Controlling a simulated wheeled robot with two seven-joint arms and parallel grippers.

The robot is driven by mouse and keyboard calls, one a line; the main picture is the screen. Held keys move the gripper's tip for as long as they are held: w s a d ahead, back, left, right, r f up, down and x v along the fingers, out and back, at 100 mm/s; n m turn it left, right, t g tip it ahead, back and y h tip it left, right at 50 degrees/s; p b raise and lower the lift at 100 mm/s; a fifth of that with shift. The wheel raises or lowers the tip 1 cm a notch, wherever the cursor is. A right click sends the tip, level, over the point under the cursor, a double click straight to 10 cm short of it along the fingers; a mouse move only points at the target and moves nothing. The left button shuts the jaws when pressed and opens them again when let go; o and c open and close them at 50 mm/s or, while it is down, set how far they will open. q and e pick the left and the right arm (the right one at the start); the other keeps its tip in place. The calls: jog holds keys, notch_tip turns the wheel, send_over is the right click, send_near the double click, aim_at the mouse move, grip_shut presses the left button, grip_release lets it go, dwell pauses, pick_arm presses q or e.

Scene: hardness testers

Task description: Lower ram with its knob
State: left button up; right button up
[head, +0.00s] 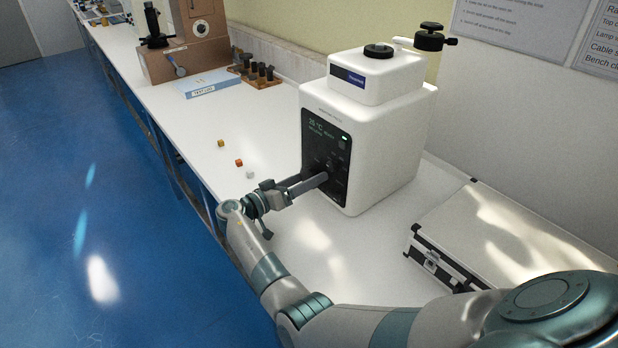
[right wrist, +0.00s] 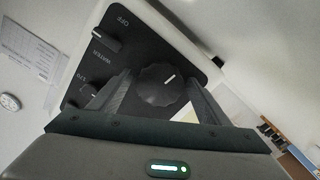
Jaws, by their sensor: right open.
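A white boxy machine (head: 375,130) stands on the bench, with a black front panel (head: 322,140) and a lit display. My right gripper (head: 316,180) is open in front of the lower panel. In the right wrist view, a round black knob (right wrist: 160,85) with a white pointer mark shows between the two open fingers (right wrist: 158,100). I cannot tell whether the fingers touch it. In the head view my gripper largely hides this knob. No part is clearly recognisable as a ram. My left gripper is out of view.
Smaller panel controls (right wrist: 105,38) sit beside the knob. A silver case (head: 500,240) lies right of the machine. Three small cubes (head: 239,162) lie on the bench to the left. A blue box (head: 208,82), weights (head: 262,72) and a brown apparatus (head: 185,60) stand farther back.

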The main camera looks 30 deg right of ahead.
jog(key=shift+c, duration=0.3)
jog(key=c, duration=1)
